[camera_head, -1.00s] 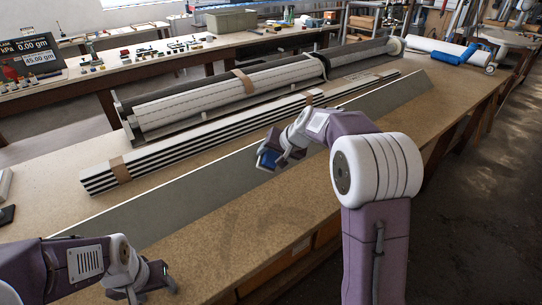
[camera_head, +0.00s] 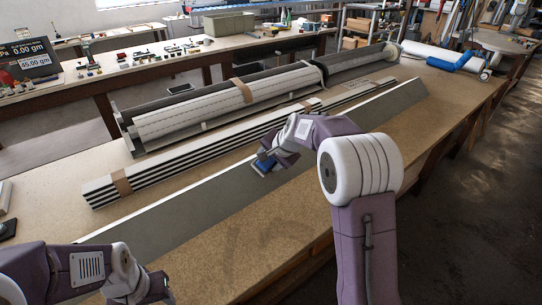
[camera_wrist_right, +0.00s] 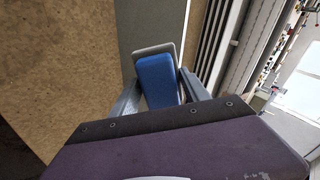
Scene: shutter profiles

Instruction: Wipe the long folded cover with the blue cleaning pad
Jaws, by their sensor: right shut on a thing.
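The long folded cover (camera_head: 190,206) is a grey strip lying lengthwise along the workbench. It also shows in the right wrist view (camera_wrist_right: 150,22). My right gripper (camera_head: 268,158) is shut on the blue cleaning pad (camera_head: 262,165), over the middle of the cover. In the right wrist view the pad (camera_wrist_right: 157,80) has a blue block on a pale grey base and sits between the fingers. The pad appears at the cover's surface, but I cannot tell whether it touches. My left gripper (camera_head: 145,300) is at the lower left, cut by the frame edge; its fingers are not clear.
A bundle of striped profiles (camera_head: 200,155) with brown bands lies just behind the cover. A roller shutter assembly (camera_head: 200,112) stands behind that. A white roll with blue wrapping (camera_head: 450,60) lies at the far right. The bench front (camera_head: 240,240) is clear.

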